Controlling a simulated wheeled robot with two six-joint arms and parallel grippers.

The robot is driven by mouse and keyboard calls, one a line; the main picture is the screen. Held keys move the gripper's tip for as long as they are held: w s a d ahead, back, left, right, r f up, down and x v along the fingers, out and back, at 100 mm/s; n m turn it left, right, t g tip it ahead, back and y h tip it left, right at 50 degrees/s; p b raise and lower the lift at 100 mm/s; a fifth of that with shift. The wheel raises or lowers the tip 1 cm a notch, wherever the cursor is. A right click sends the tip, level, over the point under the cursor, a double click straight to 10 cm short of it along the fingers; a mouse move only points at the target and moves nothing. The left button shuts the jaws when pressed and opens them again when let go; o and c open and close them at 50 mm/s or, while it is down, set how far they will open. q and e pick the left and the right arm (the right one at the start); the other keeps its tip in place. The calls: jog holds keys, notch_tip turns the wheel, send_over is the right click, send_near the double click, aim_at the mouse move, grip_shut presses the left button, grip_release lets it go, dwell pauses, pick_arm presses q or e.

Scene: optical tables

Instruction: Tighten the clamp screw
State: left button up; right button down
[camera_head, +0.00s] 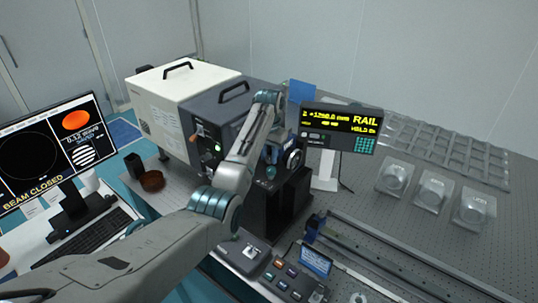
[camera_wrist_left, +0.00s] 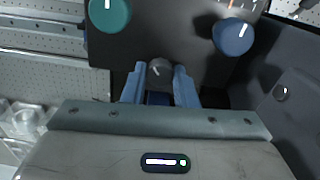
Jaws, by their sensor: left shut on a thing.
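The small dark grey knob (camera_wrist_left: 159,74) with a white mark, which I take for the clamp screw, is on the dark face of a stage in the left wrist view. My left gripper (camera_wrist_left: 160,67) has its two blue fingers on either side of the knob and is shut on it. In the head view my left arm reaches over to the black stage (camera_head: 285,198), and my left gripper (camera_head: 274,152) is at its upper part. The knob is hidden there. My right gripper is not in view.
A teal knob (camera_wrist_left: 110,14) and a blue knob (camera_wrist_left: 233,37) flank the grey one. A grey box (camera_head: 212,112) stands close left of the arm. A display reading RAIL, HOLD (camera_head: 340,128) is just right. Clear-covered parts (camera_head: 433,191) stand farther right. A rail (camera_head: 385,262) runs in front.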

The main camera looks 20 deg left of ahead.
pick_arm(q)
jog(key=n, duration=0.2)
jog(key=shift+n, duration=0.4)
jog(key=n, duration=0.3)
jog(key=shift+n, duration=0.3)
jog(key=n, duration=0.3)
jog(key=shift+n, duration=0.3)
jog(key=n, duration=0.3)
jog(key=shift+n, duration=0.4)
jog(key=n, duration=1.2)
jog(key=shift+n, duration=0.3)
jog(key=shift+f, duration=0.1)
